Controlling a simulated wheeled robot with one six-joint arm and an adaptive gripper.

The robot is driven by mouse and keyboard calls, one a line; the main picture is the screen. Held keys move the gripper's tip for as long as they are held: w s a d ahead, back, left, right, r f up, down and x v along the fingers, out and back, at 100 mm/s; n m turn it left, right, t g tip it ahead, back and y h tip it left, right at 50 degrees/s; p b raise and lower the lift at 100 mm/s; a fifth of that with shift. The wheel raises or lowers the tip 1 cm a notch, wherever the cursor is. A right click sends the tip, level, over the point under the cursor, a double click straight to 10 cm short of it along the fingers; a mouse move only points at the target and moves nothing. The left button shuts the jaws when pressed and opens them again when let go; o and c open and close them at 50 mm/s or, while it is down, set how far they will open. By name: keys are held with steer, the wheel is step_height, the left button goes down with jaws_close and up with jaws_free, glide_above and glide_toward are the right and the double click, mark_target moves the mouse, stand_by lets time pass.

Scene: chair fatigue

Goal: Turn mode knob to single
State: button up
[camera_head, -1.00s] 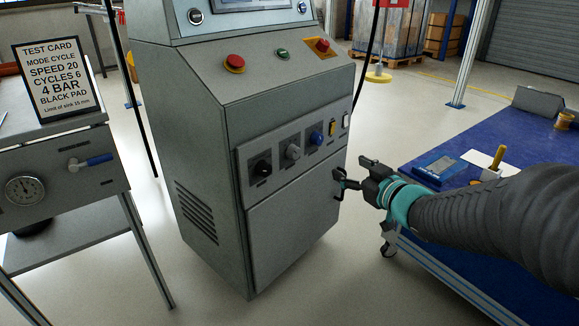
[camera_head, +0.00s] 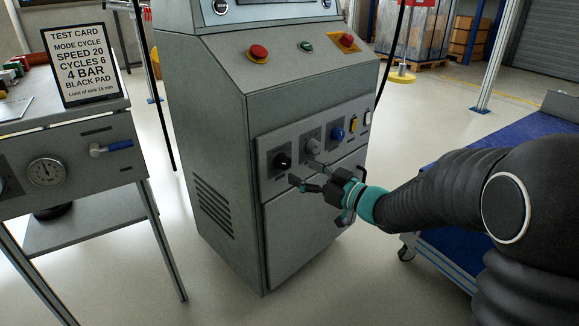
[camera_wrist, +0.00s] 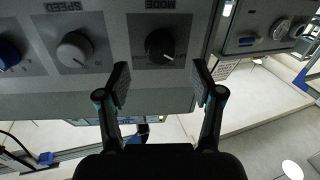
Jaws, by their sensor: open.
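The black mode knob (camera_head: 282,161) sits at the left end of the knob row on the grey machine's front panel. In the wrist view, which is upside down, the mode knob (camera_wrist: 160,45) lies under its MODE label, centred between and beyond my fingertips. My gripper (camera_head: 304,173) is open and empty in front of the panel, just below and right of the knob in the head view. In the wrist view my gripper (camera_wrist: 160,80) has its two fingers wide apart, with no visible contact with the knob. The knob's position markings are too small to read.
The grey speed knob (camera_head: 312,147) and blue knob (camera_head: 337,134) sit beside the mode knob. A black door handle (camera_head: 346,216) is below. A test card (camera_head: 82,66) reading MODE CYCLE stands on the left bench. A blue-topped table (camera_head: 540,126) is at right.

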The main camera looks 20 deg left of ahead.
mark_target(287, 164)
steer(key=shift+x, duration=2.7)
steer(key=shift+c, duration=0.2)
steer(key=c, duration=1.1)
